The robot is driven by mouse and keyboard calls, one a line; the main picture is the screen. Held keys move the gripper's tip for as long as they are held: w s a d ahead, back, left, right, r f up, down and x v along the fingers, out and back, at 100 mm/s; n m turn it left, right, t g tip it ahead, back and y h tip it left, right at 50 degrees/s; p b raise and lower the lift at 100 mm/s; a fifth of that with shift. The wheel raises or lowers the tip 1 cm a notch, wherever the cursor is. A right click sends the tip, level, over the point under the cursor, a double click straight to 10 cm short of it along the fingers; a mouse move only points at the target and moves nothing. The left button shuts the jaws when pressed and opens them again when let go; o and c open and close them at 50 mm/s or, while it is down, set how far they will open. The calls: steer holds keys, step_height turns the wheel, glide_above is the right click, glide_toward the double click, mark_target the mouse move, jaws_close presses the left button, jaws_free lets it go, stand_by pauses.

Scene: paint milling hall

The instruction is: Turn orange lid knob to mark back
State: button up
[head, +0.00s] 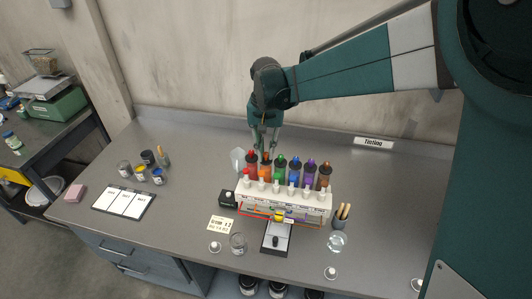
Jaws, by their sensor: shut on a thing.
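The orange bottle (265,171) stands second from the left in a row of coloured bottles in a white rack (280,203). Its lid knob (266,156) is at the top, just under my gripper (266,150). My gripper points straight down from above and is shut on the knob. The fingers partly cover the knob. The mark and which way the knob faces are too small to make out.
The red bottle (251,165) and green bottle (280,170) stand close on either side. White knobs line the rack's front. A black scale-like device (276,237), a glass beaker (238,243) and a brush holder (340,216) stand near.

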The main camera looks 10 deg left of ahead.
mark_target(266, 153)
steer(key=n, duration=0.5)
steer(key=shift+n+b, duration=0.3)
steer(key=shift+b, duration=0.1)
steer(key=n, duration=0.5)
steer(key=shift+b, duration=0.3)
steer(key=n, duration=0.4)
steer(key=shift+n, duration=0.4)
steer(key=n, duration=0.4)
steer(key=shift+n+b, duration=0.3)
steer(key=shift+n, duration=0.1)
steer(key=o, duration=0.9)
steer(key=shift+r, duration=0.15)
steer(key=shift+r, duration=5.9)
